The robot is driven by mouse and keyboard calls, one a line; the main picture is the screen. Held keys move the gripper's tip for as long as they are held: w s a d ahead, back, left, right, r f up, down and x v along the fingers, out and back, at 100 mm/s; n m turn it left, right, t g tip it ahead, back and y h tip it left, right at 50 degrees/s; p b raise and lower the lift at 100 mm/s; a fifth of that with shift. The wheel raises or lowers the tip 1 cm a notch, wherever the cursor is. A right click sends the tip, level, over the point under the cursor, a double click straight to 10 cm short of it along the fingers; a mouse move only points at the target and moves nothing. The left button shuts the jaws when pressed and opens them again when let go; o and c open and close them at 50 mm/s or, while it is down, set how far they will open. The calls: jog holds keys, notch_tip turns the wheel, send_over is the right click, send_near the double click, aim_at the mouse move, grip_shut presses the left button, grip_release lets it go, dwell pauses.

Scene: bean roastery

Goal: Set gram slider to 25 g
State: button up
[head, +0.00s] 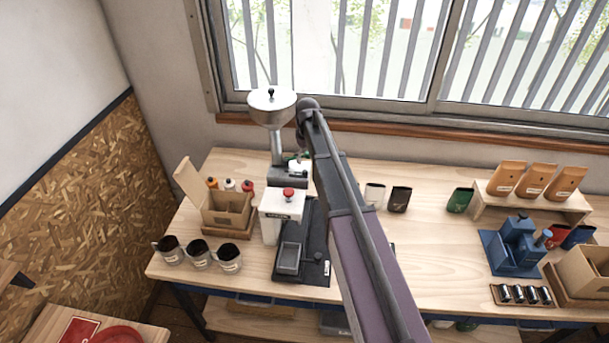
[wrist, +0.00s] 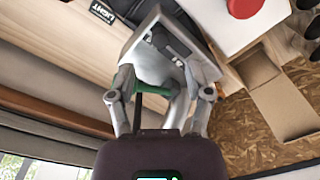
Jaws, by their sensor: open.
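The dispenser with a metal funnel hopper (head: 272,104) stands at the back left of the bench. A white and grey housing with a dark slotted strip (wrist: 172,42) fills the middle of the wrist view. A green part (wrist: 150,88) shows between my fingers, next to a thin dark bar; I cannot tell which piece is the gram slider or read any gram marks. My gripper (wrist: 164,100) is open, its two fingers apart on either side of the green part and the housing's near end. In the head view my arm hides most of this area.
A white box with a red knob (head: 289,197) stands in front of the dispenser. An open cardboard box (head: 228,214) and several dark cups (head: 198,253) are left of it. A dark tray (head: 316,258) lies in front. Pouches (head: 399,199) stand to the right.

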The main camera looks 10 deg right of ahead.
aim_at(305, 170)
jog(key=shift+a+f+b, duration=0.1)
jog(key=shift+f+b, duration=2.6)
jog(key=shift+f, duration=0.3)
grip_shut()
